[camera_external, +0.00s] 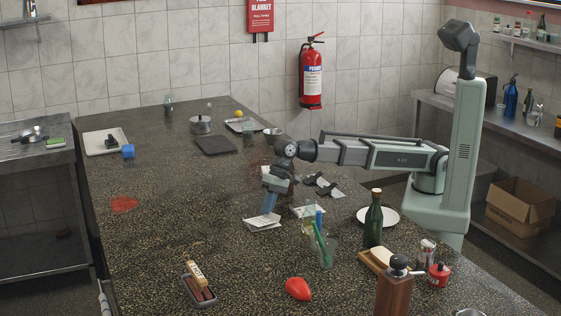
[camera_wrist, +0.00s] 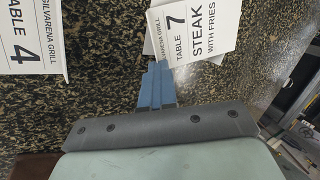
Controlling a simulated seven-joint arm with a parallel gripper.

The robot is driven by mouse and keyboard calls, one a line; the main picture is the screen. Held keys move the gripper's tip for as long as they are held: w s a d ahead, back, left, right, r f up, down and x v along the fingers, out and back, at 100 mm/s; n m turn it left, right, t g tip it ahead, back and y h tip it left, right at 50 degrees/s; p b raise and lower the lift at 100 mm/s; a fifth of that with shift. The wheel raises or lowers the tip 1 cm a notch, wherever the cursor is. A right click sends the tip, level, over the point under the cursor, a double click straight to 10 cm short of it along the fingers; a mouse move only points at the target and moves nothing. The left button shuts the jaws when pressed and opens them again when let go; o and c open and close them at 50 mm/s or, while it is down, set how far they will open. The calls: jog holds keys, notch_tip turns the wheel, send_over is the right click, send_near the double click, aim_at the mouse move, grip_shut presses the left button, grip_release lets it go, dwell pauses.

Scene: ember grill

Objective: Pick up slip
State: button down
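A white slip (camera_wrist: 200,32) printed "Table 7 Steak with fries" lies at the top middle of the wrist view. A second white slip (camera_wrist: 32,42) printed "Table 4" is at its upper left. In the external view, one white slip (camera_external: 261,223) lies just under my gripper (camera_external: 269,208), and another (camera_external: 303,210) lies to its right. My gripper points down, and its blue fingers (camera_wrist: 157,82) reach the lower edge of the Table 7 slip in the wrist view. The fingers overlap there, so their gap and any contact with the slip cannot be told.
A glass (camera_external: 325,246) with coloured sticks and a green bottle (camera_external: 373,222) stand to the right of the slips. Dark pieces with white parts (camera_external: 322,185) lie behind them. A red object (camera_external: 298,289) lies in front. The speckled counter (camera_external: 170,220) is largely clear on the left.

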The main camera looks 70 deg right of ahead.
dwell(0.3)
jog(key=shift+s+d+r+h, duration=0.75)
jog(key=shift+s+r+h, duration=0.45)
jog(key=shift+r, duration=3.75)
jog(key=shift+g, duration=0.4)
jog(key=shift+s+d+f+x, duration=0.15)
jog(key=shift+d+x, duration=0.2)
jog(key=shift+x, duration=1.15)
jog(key=shift+s+d+f+x, duration=0.1)
jog(key=shift+d+x, duration=0.2)
jog(key=shift+x, duration=1.2)
jog(key=shift+s+d+x, duration=0.15)
jog(key=shift+d+x, duration=0.2)
jog(key=shift+x, duration=1.1)
jog(key=shift+f, duration=0.2)
jog(key=c, duration=1.4)
grip_release()
jog(key=shift+c, duration=0.2)
jog(key=shift+w+r, duration=0.1)
jog(key=shift+r, duration=0.05)
jog(key=v, duration=1.2)
